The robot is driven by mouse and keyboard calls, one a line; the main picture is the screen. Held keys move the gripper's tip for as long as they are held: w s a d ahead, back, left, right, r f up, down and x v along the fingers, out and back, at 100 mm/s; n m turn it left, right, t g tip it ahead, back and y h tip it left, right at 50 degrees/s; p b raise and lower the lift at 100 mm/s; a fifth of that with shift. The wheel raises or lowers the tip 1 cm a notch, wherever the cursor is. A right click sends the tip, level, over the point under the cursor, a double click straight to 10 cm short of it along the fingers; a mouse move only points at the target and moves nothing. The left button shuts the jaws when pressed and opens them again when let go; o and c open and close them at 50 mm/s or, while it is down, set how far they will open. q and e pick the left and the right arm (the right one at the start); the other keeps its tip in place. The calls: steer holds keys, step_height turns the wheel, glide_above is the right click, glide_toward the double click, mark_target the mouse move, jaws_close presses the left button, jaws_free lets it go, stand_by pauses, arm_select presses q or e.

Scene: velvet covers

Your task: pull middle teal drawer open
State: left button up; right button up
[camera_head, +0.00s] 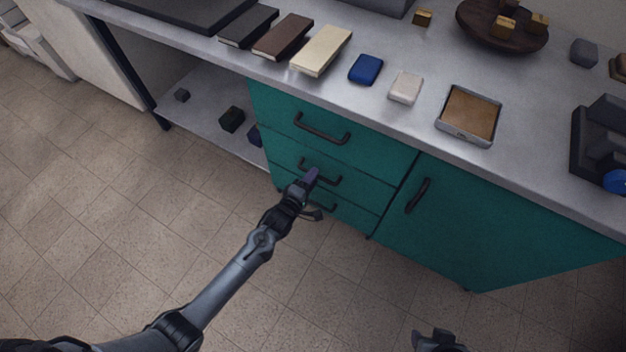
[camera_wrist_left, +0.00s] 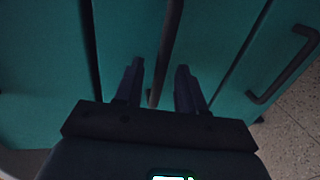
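The teal cabinet has a stack of three drawers in the head view. The middle drawer's dark bar handle (camera_head: 333,180) is partly covered by my left gripper (camera_head: 311,178). The drawer front looks flush with its neighbours. In the left wrist view, the fingers of my left gripper (camera_wrist_left: 160,80) are apart, with a dark handle bar (camera_wrist_left: 168,40) running between them. I cannot tell whether either finger touches it. My right gripper (camera_head: 433,340) shows only partly at the bottom edge, away from the cabinet, and its fingers are unclear.
The top drawer handle (camera_head: 323,131) is just above and the bottom drawer handle (camera_head: 324,208) just below. A cabinet door handle (camera_head: 418,195) is to the right. The grey countertop (camera_head: 375,110) holds books, a blue block and a tray. The tiled floor (camera_head: 130,215) in front is clear.

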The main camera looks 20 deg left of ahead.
arm_select(q)
steer(key=shift+w+f, duration=0.15)
steer(key=shift+w, duration=0.3)
steer(key=shift+c, duration=0.3)
jaws_close()
